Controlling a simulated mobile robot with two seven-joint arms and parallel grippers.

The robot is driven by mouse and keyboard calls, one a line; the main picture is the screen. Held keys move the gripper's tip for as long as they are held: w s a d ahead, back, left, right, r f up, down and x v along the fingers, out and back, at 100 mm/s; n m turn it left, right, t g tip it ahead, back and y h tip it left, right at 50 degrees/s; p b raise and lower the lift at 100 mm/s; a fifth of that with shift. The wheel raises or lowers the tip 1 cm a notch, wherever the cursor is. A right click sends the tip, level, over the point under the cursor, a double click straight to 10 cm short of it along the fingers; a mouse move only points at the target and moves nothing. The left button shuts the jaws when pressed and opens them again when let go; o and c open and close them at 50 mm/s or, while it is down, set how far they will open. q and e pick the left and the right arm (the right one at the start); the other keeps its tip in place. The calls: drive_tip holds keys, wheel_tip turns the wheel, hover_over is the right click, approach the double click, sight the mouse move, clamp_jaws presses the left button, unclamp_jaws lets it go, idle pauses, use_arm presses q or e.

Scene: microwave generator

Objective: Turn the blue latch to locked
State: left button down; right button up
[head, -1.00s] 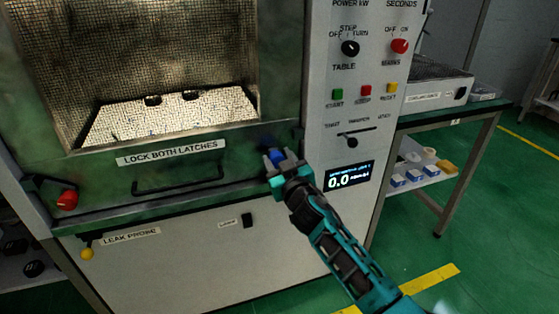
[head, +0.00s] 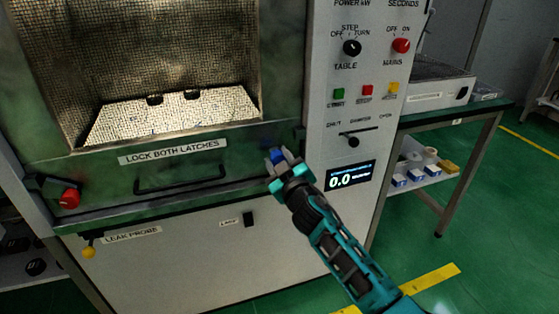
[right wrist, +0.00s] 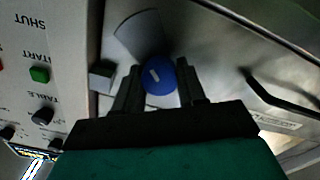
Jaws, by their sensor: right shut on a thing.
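The blue latch (head: 276,155) is at the right side of the green door's lower edge, next to the control panel. In the right wrist view its round blue knob (right wrist: 160,80) with a pale mark sits between my fingers. My right gripper (head: 283,162) is shut on the knob, which hides part of the latch in the head view. A grey fan-shaped plate (right wrist: 140,35) shows behind the knob. The other latch, with a red knob (head: 69,198), is at the door's left end. My left gripper is not in view.
The door handle (head: 180,183) sticks out left of the blue latch. The control panel (head: 350,110) with knobs, buttons and a lit display (head: 350,175) is to the right. A yellow-tipped leak probe (head: 88,252) hangs at lower left.

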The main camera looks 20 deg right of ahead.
drive_tip(key=shift+a+r+n, duration=0.1)
drive_tip(key=shift+a+n, duration=0.05)
drive_tip(key=shift+n, duration=3.35)
drive_tip(key=shift+n+p, duration=0.4)
drive_tip(key=shift+n, duration=3.1)
drive_tip(key=o, duration=1.1)
drive_tip(key=shift+w, duration=0.1)
drive_tip(key=shift+c, duration=0.2)
